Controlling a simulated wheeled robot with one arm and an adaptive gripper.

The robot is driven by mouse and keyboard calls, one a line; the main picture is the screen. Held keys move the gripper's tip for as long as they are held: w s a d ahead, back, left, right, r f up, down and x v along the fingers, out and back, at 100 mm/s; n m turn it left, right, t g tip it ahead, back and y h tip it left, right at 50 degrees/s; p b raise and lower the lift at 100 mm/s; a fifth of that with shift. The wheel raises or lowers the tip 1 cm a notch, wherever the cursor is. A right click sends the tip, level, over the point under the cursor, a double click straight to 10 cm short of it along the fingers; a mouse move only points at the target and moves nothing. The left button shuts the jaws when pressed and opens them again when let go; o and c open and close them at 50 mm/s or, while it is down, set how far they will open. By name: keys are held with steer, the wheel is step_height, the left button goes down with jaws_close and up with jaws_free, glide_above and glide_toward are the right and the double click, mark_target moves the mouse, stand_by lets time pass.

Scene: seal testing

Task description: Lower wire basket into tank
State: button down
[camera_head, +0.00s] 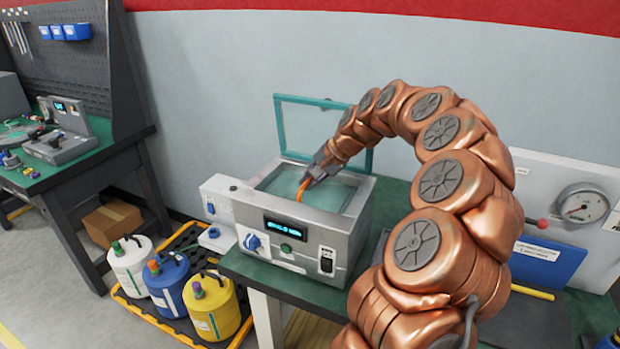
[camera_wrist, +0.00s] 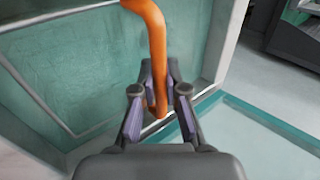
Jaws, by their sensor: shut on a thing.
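My gripper (camera_head: 316,171) is over the open top of the grey metal tank (camera_head: 345,236), pointing down. It is shut on an orange handle (camera_head: 303,188), which looks like the wire basket's handle. In the wrist view my gripper (camera_wrist: 160,98) has the orange handle (camera_wrist: 157,40) between its fingers. The basket's wire body cannot be made out in either view. Its depth in the tank cannot be told. The tank's teal-edged clear lid (camera_head: 293,125) stands raised behind the opening. The teal inside of the tank also shows in the wrist view (camera_wrist: 75,75).
The tank stands on a green-topped bench (camera_head: 235,265). White, blue and yellow jugs (camera_head: 213,305) stand on the floor at the left. Another bench (camera_head: 55,165) with equipment is farther left.

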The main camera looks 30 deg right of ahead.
steer(key=shift+f+b, duration=0.45)
steer(key=shift+f, duration=0.45)
steer(key=shift+f+b, duration=0.4)
steer(key=shift+f, duration=0.2)
stand_by(0.4)
steer(key=c, duration=1.1)
jaws_free()
steer(key=shift+c, duration=0.2)
steer(key=shift+r+p, duration=1.9)
steer(key=shift+r, duration=3.65)
